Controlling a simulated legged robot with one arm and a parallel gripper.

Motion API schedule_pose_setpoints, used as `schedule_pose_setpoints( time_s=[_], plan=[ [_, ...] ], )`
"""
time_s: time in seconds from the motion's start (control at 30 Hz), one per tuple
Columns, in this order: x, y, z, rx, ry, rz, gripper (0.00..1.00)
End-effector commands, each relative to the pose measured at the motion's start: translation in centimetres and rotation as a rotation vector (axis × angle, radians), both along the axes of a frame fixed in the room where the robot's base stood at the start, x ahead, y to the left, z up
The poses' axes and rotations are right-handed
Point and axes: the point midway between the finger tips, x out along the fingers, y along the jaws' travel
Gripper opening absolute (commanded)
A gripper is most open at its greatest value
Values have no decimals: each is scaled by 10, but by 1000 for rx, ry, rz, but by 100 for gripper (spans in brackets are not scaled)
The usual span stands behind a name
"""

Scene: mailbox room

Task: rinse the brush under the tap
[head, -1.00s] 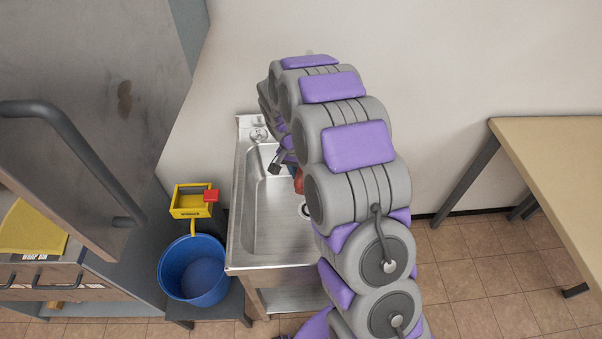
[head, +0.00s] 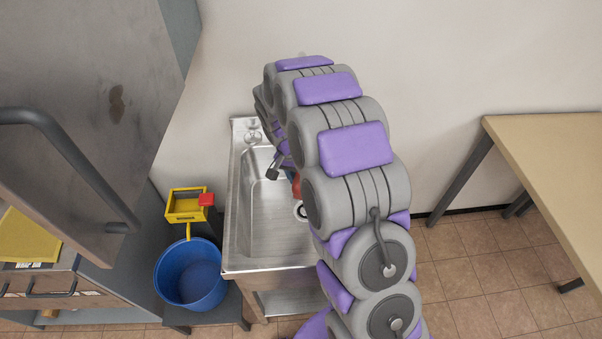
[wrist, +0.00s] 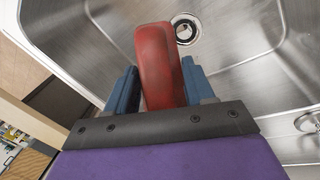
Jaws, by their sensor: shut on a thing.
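In the wrist view my gripper (wrist: 160,92) is shut on the red handle of the brush (wrist: 158,55), with a blue finger on each side. The handle points over the steel basin of the sink (wrist: 240,85), near the round drain (wrist: 186,29). The bristles do not show. In the head view my arm covers most of the gripper, and a small red part of the brush (head: 296,186) shows over the sink (head: 258,222). A round metal fitting of the tap (head: 253,136) shows at the sink's back left. The spout is hidden, and I see no water.
A blue bucket (head: 191,272) stands on a low dark stand left of the sink, with a yellow wringer (head: 186,205) behind it. A grey cabinet (head: 95,100) is at the left. A wooden table (head: 550,165) stands at the right, with open tiled floor before it.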

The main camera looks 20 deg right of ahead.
Motion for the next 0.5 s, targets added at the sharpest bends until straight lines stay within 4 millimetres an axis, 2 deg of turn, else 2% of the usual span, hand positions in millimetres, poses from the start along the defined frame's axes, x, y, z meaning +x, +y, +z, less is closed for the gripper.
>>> schedule_pose_setpoints(
  time_s=[0.5],
  plan=[
    [11, 5, 1, 1, -3, 1, 19]
  ],
)
